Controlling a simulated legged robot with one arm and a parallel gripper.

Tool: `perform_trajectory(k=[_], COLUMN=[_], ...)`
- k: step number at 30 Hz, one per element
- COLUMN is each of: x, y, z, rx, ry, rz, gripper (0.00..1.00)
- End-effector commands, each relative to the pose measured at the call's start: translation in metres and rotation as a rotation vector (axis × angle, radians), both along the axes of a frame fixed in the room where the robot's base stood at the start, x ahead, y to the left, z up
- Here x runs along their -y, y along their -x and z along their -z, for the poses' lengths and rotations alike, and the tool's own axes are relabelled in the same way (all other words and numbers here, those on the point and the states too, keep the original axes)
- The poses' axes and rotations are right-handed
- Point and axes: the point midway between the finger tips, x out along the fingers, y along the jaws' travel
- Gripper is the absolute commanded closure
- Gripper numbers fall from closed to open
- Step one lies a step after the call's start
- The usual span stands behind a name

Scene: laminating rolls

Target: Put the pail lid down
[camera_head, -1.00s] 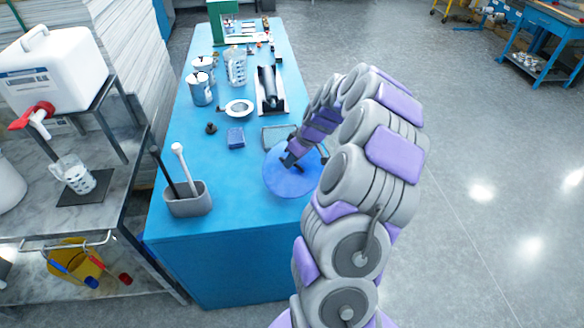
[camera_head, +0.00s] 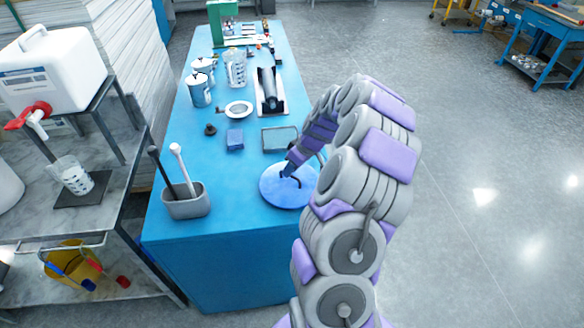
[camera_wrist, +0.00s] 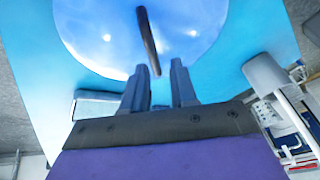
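The pail lid (camera_head: 275,199) is a round blue disc with a dark bar handle (camera_head: 297,181). It appears to lie flat on the near end of the blue table. In the wrist view the lid (camera_wrist: 95,35) fills the top, and its handle (camera_wrist: 147,35) runs down towards the gap between my fingers. My gripper (camera_wrist: 158,75) is open there, with space showing on both sides of the handle. In the head view my gripper (camera_head: 288,170) is just above the lid near the handle, and my arm passes close to the lid's right side.
A grey holder (camera_head: 187,207) with two upright tools stands left of the lid. A grey-framed flat tray (camera_head: 279,139), a blue block (camera_head: 235,139) and a white ring (camera_head: 239,108) lie behind. A black roller (camera_head: 268,85) and metal cans (camera_head: 200,92) are farther back.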

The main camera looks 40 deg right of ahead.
Motion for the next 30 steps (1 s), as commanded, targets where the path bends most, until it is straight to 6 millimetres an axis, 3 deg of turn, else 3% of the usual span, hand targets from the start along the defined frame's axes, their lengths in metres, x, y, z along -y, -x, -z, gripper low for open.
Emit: perform_trajectory(k=[3, 16, 30], x=[0.0, 0.003, 0.022], y=[0.0, 0.002, 0.031], z=[0.0, -0.011, -0.09], rx=[0.0, 0.002, 0.002], ry=[0.0, 0.001, 0.001], rz=[0.0, 0.001, 0.001], gripper=[0.63, 0.63, 0.63])
